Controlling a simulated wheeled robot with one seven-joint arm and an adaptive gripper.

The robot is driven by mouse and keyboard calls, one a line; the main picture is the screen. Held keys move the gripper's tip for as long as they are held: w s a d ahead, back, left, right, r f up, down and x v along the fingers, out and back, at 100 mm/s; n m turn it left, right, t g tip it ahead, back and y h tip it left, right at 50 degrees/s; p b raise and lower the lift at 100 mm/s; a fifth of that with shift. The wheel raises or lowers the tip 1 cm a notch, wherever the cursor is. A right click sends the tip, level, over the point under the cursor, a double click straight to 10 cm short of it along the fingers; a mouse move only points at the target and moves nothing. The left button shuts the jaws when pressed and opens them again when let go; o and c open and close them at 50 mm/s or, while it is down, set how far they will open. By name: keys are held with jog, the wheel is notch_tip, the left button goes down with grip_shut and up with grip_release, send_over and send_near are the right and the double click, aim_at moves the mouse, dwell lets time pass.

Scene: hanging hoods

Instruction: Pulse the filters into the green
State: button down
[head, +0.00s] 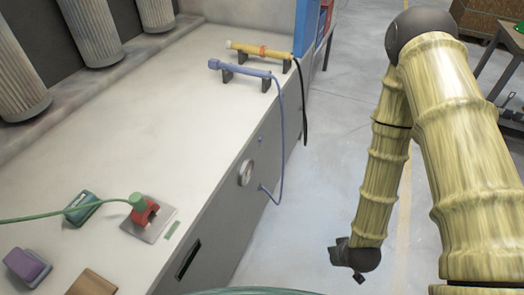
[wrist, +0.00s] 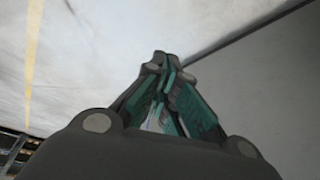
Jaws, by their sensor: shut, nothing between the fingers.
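Several pale pleated cylinder filters (head: 95,30) hang against the dark back wall at the upper left in the head view. A round white-faced gauge (head: 245,172) is on the bench's grey front; its reading is too small to tell. A blue wand (head: 240,69) with a blue hose and a yellow wand (head: 260,50) with a black hose rest on black holders on the bench top. My gripper (head: 358,277) hangs low over the floor, right of the bench and apart from all of these. Its fingers (wrist: 160,60) are shut and empty in the wrist view.
A red fitting (head: 146,211) with a green hose sits on a metal plate on the bench (head: 140,120). Green, purple (head: 27,266) and brown blocks lie nearby. The floor (head: 310,190) between bench and arm is clear. A dark table stands at the upper right.

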aim_at(261, 139)
jog(key=w+a+n+t+y+b, duration=0.1)
jog(key=w+a+n+t+b, duration=0.25)
jog(key=w+b, duration=0.7)
jog(key=w+a+n+t+y+b, duration=0.2)
jog(key=w+a+t+b, duration=0.35)
jog(key=w, duration=0.75)
jog(key=w+a+r+n+t+y+b, duration=0.3)
jog(key=w+r+n+b, duration=0.4)
jog(key=b, duration=0.8)
jog(key=shift+w+a+r+y+b, duration=0.3)
jog(key=shift+w+a+r+y, duration=0.55)
jog(key=shift+w+r, duration=1.05)
jog(key=shift+s+a+r+h, duration=0.1)
jog(key=shift+s+a+h, duration=0.05)
jog(key=shift+a+h, duration=0.15)
jog(key=w+a, duration=0.2)
jog(key=a, duration=0.6)
jog(key=shift+w, duration=0.35)
jog(key=shift+a, duration=0.25)
jog(key=shift+w+a, duration=0.15)
jog(key=shift+a, duration=0.1)
